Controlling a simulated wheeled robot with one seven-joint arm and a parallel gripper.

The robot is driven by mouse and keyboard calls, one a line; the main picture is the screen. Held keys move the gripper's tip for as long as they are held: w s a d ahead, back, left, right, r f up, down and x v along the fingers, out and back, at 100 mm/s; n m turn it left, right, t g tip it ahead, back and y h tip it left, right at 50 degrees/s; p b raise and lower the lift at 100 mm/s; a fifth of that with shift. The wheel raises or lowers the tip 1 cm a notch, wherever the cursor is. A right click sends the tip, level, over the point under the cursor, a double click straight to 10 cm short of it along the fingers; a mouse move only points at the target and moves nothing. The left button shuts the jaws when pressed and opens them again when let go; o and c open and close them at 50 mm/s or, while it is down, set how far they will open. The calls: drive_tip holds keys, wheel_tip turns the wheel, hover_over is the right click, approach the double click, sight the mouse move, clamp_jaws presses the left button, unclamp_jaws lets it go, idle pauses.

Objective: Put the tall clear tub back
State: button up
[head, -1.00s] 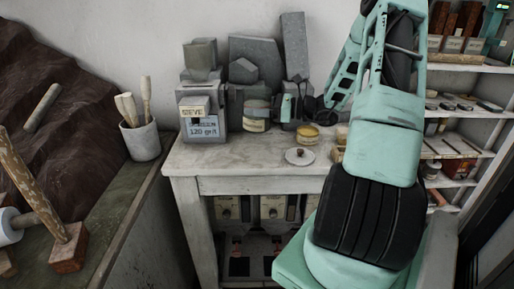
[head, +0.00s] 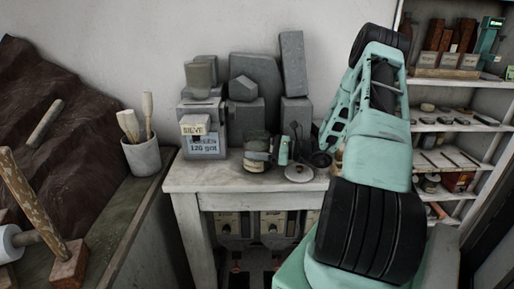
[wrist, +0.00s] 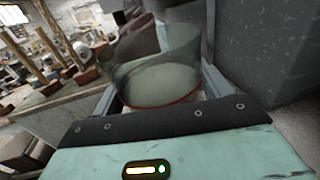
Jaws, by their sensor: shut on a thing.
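My gripper (head: 258,151) is shut on the tall clear tub (wrist: 160,65). In the wrist view the see-through tub stands up between the two fingers, with a pale inside and a reddish line along its near lower edge. In the head view the gripper comes in from the right, and the held tub (head: 256,166) shows only partly, with a cream lower part. It is over the front middle of the worktable (head: 235,184). I cannot tell whether its base touches the tabletop.
A sieve box (head: 206,142) stands left of the tub, with a cup-like grey-green vessel (head: 199,76) above it. Grey plaster blocks (head: 246,110) crowd the back. A round lid with a knob (head: 299,174) lies to the right. Some tabletop is bare in front.

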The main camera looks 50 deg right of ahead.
drive_tip(key=shift+f, duration=0.15)
drive_tip(key=o, duration=1.2)
drive_tip(key=shift+r, duration=0.25)
drive_tip(key=shift+s+d+f, duration=0.15)
drive_tip(key=shift+s+d, duration=0.05)
drive_tip(key=shift+s, duration=0.05)
drive_tip(key=b+v, duration=0.4)
drive_tip(key=v, duration=0.7)
drive_tip(key=shift+s, duration=0.2)
